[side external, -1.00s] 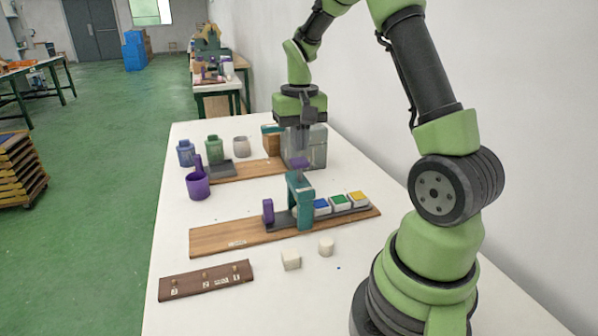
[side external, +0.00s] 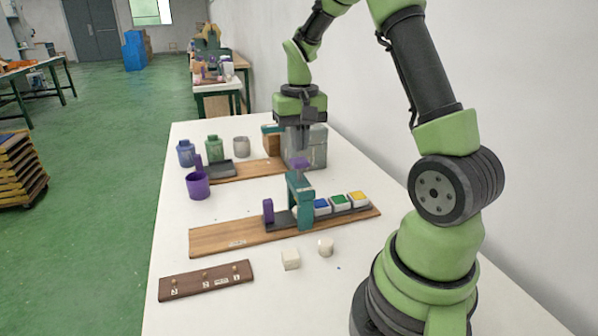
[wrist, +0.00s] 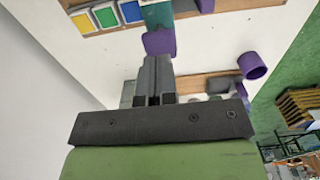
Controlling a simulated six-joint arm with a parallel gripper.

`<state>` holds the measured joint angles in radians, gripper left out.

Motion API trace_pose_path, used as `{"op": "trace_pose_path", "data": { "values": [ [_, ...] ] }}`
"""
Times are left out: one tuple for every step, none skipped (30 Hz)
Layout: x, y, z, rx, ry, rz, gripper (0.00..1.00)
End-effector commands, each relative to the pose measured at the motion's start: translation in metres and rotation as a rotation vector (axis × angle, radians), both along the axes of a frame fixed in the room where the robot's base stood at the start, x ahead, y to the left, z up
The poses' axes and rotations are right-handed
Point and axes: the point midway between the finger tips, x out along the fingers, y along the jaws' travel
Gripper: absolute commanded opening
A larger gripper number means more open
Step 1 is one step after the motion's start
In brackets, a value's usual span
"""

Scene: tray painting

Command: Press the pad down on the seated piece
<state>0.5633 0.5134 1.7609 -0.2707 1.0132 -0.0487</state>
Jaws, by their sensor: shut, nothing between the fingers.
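My gripper (side external: 303,147) is shut and empty, pointing down over the far work area; its fingertips also show in the wrist view (wrist: 155,62). A purple piece (side external: 300,163) shows just below the fingertips, in front of a grey block fixture (side external: 319,150). In the wrist view a purple piece (wrist: 160,42) shows just beyond the fingertips. I cannot tell whether the fingers touch it, nor which part is the pad and which the seated piece. The grey fixture is partly hidden by the fingers.
A teal gate (side external: 300,200) spans a dark rail on a wooden board (side external: 225,236), with blue, green and yellow topped blocks to its right. A purple cup (side external: 198,186), jars and a grey tray (side external: 219,171) stand left. Two white blocks lie in front.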

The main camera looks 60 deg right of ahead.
Motion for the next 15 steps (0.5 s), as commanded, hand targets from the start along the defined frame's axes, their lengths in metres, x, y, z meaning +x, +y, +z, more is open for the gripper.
{"op": "trace_pose_path", "data": {
  "values": [
    [0.0, 0.0, 0.0, 0.0, 0.0, 0.0, 0.0],
    [0.0, 0.0, -0.001, 0.0, 0.0, 0.0, 0.0],
    [0.0, 0.0, -0.001, 0.0, 0.0, 0.0, 0.0],
    [0.0, 0.0, -0.002, 0.0, 0.0, 0.0, 0.0],
    [0.0, 0.0, -0.003, 0.0, 0.0, 0.001, 0.0],
    [0.0, 0.0, -0.004, 0.001, 0.001, 0.001, 0.0],
    [0.0, 0.0, -0.005, 0.001, 0.001, 0.001, 0.0],
    [0.0, 0.0, -0.006, 0.001, 0.001, 0.0, 0.0],
    [0.0, 0.0, -0.007, 0.001, 0.002, 0.0, 0.0],
    [0.0, 0.0, -0.008, 0.001, 0.002, 0.001, 0.0],
    [0.0, 0.0, -0.009, 0.001, 0.002, 0.001, 0.0],
    [0.0, 0.0, -0.01, 0.001, 0.002, 0.001, 0.0],
    [0.0, 0.0, -0.011, 0.001, 0.002, 0.001, 0.0],
    [0.0, 0.0, -0.012, 0.001, 0.002, 0.0, 0.0],
    [0.0, 0.0, -0.013, 0.001, 0.002, 0.0, 0.0]
  ]
}}
